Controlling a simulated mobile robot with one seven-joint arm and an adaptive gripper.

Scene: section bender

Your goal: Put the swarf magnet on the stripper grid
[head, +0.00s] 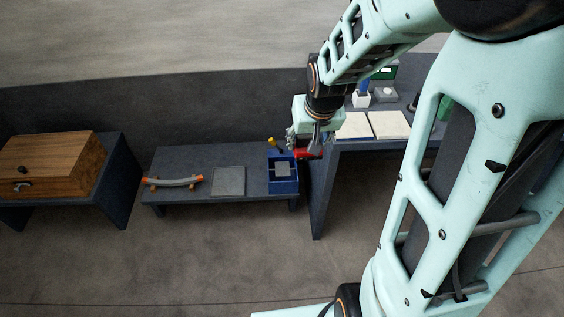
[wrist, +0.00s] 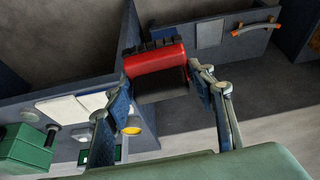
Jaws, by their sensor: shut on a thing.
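The red thing in my gripper (head: 302,142) appears to be the swarf magnet (head: 312,154). In the wrist view it is a red rounded body (wrist: 154,60) with a dark block, between the two fingers of my gripper (wrist: 158,84). It is held in the air, near the right end of the low bench. A flat grey square plate (head: 228,181), perhaps the stripper grid, lies on the middle of that bench; it also shows in the wrist view (wrist: 209,34). The gripper is right of this plate and above bench height.
The low bench (head: 175,158) also bears a curved bar with orange ends (head: 176,181) and an open blue box (head: 284,188). A wooden chest (head: 48,167) stands on a bench at left. A taller bench (head: 345,144) with pale sheets (head: 388,124) stands at right.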

